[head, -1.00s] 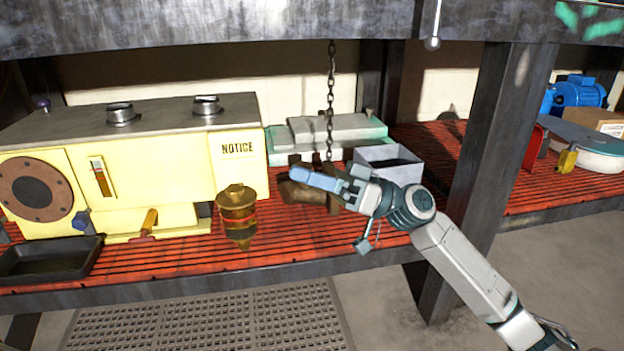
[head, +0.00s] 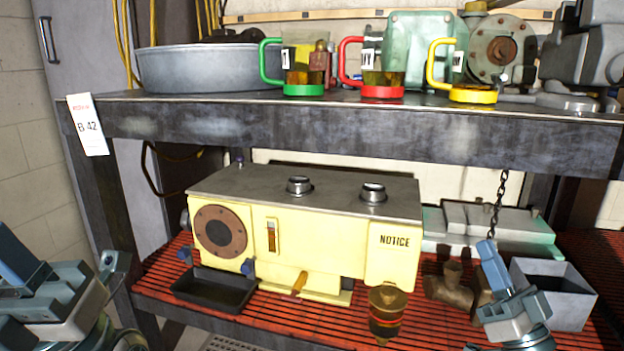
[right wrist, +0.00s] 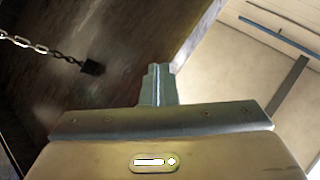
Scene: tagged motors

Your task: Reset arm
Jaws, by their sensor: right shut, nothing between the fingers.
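My right gripper (head: 488,262) is at the lower right of the head view, in front of the lower shelf, beside the grey open box. Its fingers are together and point up, with nothing between them. In the right wrist view its shut fingertips (right wrist: 159,82) show at the middle, with the dark shelf underside behind them. My left arm comes in at the lower left of the head view. Its gripper (head: 22,268) shows only in part at the picture's edge, and I cannot tell whether its fingers are open or shut.
A yellow NOTICE machine (head: 330,238) stands on the red slatted shelf (head: 155,275), with a black tray (head: 212,290) at its left. A grey box (head: 560,290) is at the right. A chain (head: 498,205) hangs near my right gripper. Jugs with green, red (head: 383,91) and yellow trim stand above.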

